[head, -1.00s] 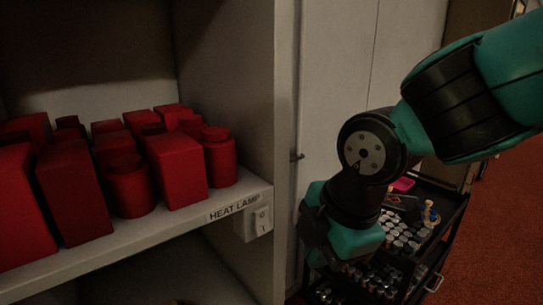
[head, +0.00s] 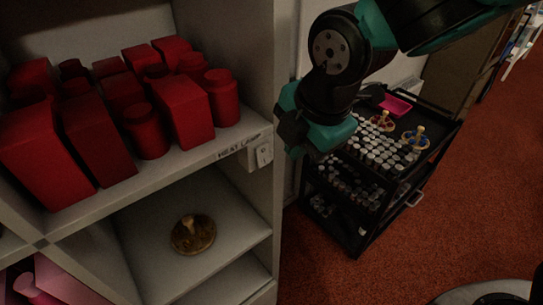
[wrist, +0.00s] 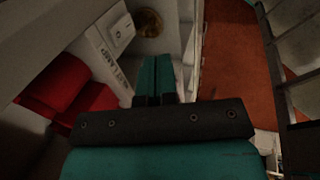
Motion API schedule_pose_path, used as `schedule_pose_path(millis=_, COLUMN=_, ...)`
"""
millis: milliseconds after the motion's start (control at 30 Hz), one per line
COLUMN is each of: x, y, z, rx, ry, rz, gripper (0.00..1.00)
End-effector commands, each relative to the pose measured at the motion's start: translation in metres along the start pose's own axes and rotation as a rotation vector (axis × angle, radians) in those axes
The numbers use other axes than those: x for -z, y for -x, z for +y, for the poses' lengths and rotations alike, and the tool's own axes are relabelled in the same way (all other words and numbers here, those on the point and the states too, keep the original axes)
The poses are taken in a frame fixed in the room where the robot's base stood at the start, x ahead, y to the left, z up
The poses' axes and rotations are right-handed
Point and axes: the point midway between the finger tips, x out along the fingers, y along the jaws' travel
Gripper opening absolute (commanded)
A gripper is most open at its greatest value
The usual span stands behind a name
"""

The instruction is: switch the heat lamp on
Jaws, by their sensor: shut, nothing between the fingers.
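The heat lamp switch (head: 262,154) is a small white rocker plate at the right end of the shelf's front edge, beside the "HEAT LAMP" label (head: 236,147). In the wrist view the switch (wrist: 118,30) is at the upper left, with its label (wrist: 108,66) running below it. My gripper (head: 284,136) is just right of the switch in the head view, and its tips are partly hidden there. In the wrist view my gripper (wrist: 155,62) is shut and empty. Its fingertips are to the right of and below the switch, with a gap between them.
Several red boxes and jars (head: 148,132) crowd the shelf above. A turntable (head: 193,234) sits in the compartment below. A black cart (head: 358,238) with many small items stands at the right. Red carpet (head: 440,225) is open further right.

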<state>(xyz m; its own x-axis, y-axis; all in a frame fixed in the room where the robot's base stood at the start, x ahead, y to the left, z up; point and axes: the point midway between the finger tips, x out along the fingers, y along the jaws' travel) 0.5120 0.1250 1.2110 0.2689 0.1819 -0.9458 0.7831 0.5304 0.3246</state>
Motion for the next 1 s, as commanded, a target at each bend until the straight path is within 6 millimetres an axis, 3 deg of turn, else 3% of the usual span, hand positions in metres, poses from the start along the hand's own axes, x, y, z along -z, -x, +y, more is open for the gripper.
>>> schedule_pose_path(millis=400, x=0.000, y=-0.081, z=0.002, rx=0.005, ry=-0.002, rz=0.000, gripper=0.00)
schedule_pose_path(millis=633, x=0.000, y=-0.092, z=0.030, rx=0.002, ry=-0.002, rz=0.000, gripper=0.00)
schedule_pose_path(millis=1000, x=0.000, y=-0.097, z=0.035, rx=0.001, ry=-0.001, rz=0.000, gripper=0.00)
